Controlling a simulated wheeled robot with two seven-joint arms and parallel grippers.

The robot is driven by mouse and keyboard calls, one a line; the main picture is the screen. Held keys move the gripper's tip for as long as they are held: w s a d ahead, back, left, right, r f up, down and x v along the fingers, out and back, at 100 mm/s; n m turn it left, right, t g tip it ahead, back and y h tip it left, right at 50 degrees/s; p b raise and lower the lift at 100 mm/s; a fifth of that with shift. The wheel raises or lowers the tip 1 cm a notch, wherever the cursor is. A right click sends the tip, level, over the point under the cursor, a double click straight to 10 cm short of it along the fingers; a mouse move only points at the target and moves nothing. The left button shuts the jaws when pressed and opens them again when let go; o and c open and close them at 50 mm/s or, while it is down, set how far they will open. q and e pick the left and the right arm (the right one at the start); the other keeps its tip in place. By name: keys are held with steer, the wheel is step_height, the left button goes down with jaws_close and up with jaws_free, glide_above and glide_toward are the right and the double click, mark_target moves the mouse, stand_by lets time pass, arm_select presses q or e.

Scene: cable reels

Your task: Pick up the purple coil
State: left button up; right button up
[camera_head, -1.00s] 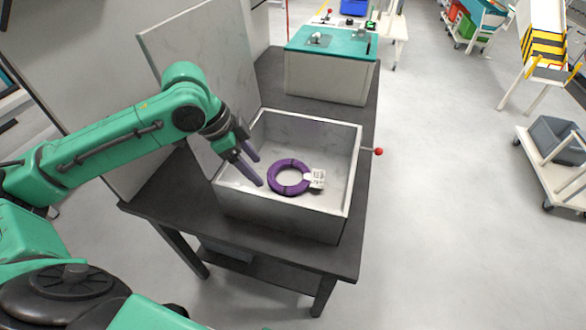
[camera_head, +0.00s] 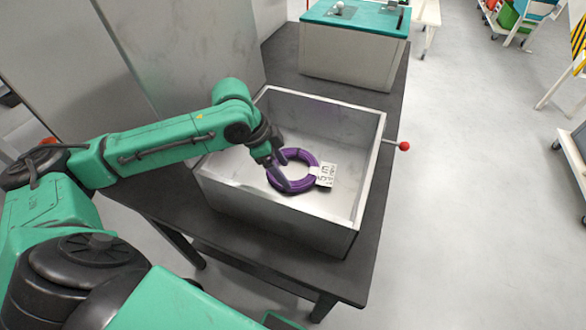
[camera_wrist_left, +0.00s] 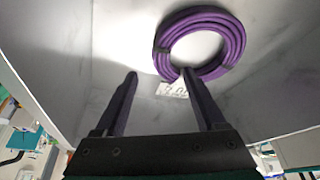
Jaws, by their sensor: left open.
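The purple coil (camera_head: 309,157) lies flat in an open light-grey metal box (camera_head: 215,187), with a white printed tag (camera_head: 326,175) at its right side. My left gripper (camera_head: 283,180) reaches into the box from the left, at the coil's left part, and hides some of it. In the left wrist view the coil (camera_wrist_left: 236,42) is ahead of the fingertips and right of centre. The fingers (camera_wrist_left: 160,75) are apart with nothing between them; the right fingertip overlaps the coil's near edge in the picture. I cannot tell whether it touches. My right gripper is not in view.
The box stands on a dark table (camera_head: 375,215). A red-knobbed lever (camera_head: 404,146) sticks out at its right. A tall grey panel (camera_head: 190,45) stands behind on the left. A teal-topped unit (camera_head: 350,50) is at the back.

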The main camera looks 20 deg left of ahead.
mark_target(294, 184)
arm_select(q)
steer(key=x, duration=0.6)
steer(key=shift+w+f, duration=0.15)
steer(key=shift+f, duration=0.2)
jaws_close()
steer(key=shift+r, duration=0.15)
stand_by(0.8)
